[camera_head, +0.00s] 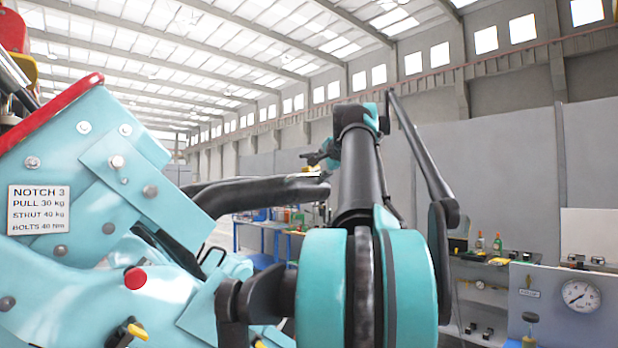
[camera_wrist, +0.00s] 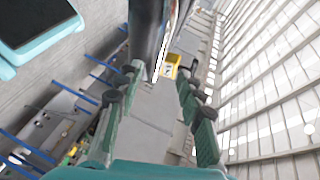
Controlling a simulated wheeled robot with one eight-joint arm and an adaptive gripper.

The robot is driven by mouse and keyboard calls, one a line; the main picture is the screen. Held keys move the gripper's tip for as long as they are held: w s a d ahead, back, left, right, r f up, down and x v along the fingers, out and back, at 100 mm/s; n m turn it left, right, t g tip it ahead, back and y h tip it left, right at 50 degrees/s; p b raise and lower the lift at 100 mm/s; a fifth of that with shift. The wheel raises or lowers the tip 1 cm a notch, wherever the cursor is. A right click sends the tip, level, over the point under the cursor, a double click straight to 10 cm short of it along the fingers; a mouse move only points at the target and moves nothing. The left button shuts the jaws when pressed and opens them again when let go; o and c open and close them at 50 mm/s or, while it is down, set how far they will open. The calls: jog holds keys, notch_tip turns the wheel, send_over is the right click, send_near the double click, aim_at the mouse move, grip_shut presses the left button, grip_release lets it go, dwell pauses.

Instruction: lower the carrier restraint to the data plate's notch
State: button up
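The data plate (camera_head: 39,210) on the teal carrier (camera_head: 95,150) at the left reads NOTCH 3, PULL 30 kg, STRUT 40 kg, BOLTS 40 Nm. What looks like the restraint is a thick black curved bar (camera_head: 262,192) reaching right from the carrier. My gripper (camera_head: 318,158) is just above the bar's right end, beyond my arm links. In the wrist view my gripper (camera_wrist: 160,112) has its fingers wide apart. A dark bar (camera_wrist: 147,35), likely the restraint, comes in from the top toward the gap. I cannot tell whether it touches a finger. The notch mechanism is not clearly visible.
The carrier bears a red knob (camera_head: 135,278) and a yellow-tipped lever (camera_head: 137,331). At the right stand a grey panel with a gauge (camera_head: 580,295) and a shelf with bottles (camera_head: 497,243). Blue benches (camera_head: 262,237) stand behind. The air above the bar looks clear.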

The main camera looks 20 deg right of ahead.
aim_at(311, 174)
jog(key=x, duration=1)
jog(key=shift+w+f, duration=0.1)
jog(key=shift+w, duration=0.05)
jog(key=shift+c, duration=0.5)
grip_shut()
